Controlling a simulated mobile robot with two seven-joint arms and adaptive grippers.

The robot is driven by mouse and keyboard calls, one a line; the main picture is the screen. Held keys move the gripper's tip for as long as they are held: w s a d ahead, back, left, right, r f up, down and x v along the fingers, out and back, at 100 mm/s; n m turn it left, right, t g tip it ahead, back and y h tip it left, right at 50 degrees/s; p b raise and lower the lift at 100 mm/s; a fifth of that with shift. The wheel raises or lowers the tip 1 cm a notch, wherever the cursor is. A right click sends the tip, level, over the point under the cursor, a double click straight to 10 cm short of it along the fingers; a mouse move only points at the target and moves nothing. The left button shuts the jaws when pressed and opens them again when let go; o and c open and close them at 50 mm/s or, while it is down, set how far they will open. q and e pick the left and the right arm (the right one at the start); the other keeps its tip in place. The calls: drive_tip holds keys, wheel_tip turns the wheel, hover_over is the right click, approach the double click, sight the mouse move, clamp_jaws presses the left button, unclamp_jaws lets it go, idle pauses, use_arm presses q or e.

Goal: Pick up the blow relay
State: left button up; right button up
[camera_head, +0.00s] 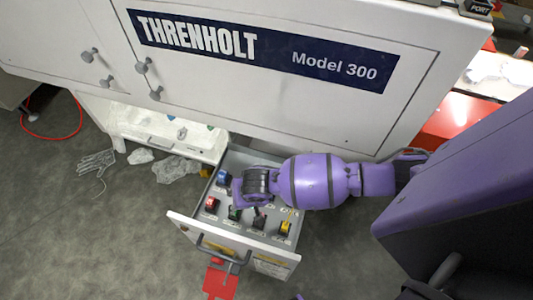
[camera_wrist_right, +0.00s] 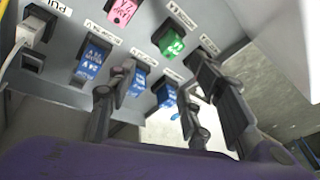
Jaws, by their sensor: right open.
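The relays sit in slots in an open grey drawer (camera_head: 268,242). In the head view I see a blue relay (camera_head: 222,177), a red one (camera_head: 211,204), a green one (camera_head: 234,213), a black one (camera_head: 259,222) and a yellow one (camera_head: 285,228). I cannot read which is the blow relay. My right gripper (camera_head: 238,190) is open over the drawer, near the blue relay. In the right wrist view, a blue relay (camera_wrist_right: 136,80) shows between its fingers (camera_wrist_right: 152,88). Other blue relays (camera_wrist_right: 92,62), a pink one (camera_wrist_right: 122,11) and a green one (camera_wrist_right: 171,42) stand around. My left gripper is out of view.
The white Threnholt cabinet (camera_head: 290,95) overhangs the drawer's back. Left of it is a white shelf tray (camera_head: 165,130). A glove (camera_head: 97,161) and clear plastic film (camera_head: 176,168) lie on the grey floor. A red tag (camera_head: 219,281) hangs below the drawer handle (camera_head: 222,252).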

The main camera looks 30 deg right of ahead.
drive_tip(key=d+f+m+g+h, duration=0.1)
drive_tip(key=d+m+h, duration=0.2)
drive_tip(key=d+m, duration=0.45)
drive_tip(key=shift+n, duration=0.95)
drive_tip(key=d+f, duration=0.1)
drive_tip(key=f, duration=0.1)
drive_tip(key=w+d+f+b, duration=0.1)
drive_tip(key=f, duration=0.1)
drive_tip(key=w+d+f+b, duration=0.1)
drive_tip(key=f, duration=0.1)
drive_tip(key=shift+w+d+f, duration=0.15)
drive_tip(key=shift+d+f, duration=0.05)
drive_tip(key=shift+f, duration=0.05)
drive_tip(key=shift+w+d+f, duration=0.15)
drive_tip(key=shift+f, duration=0.35)
drive_tip(key=c, duration=1)
clamp_jaws()
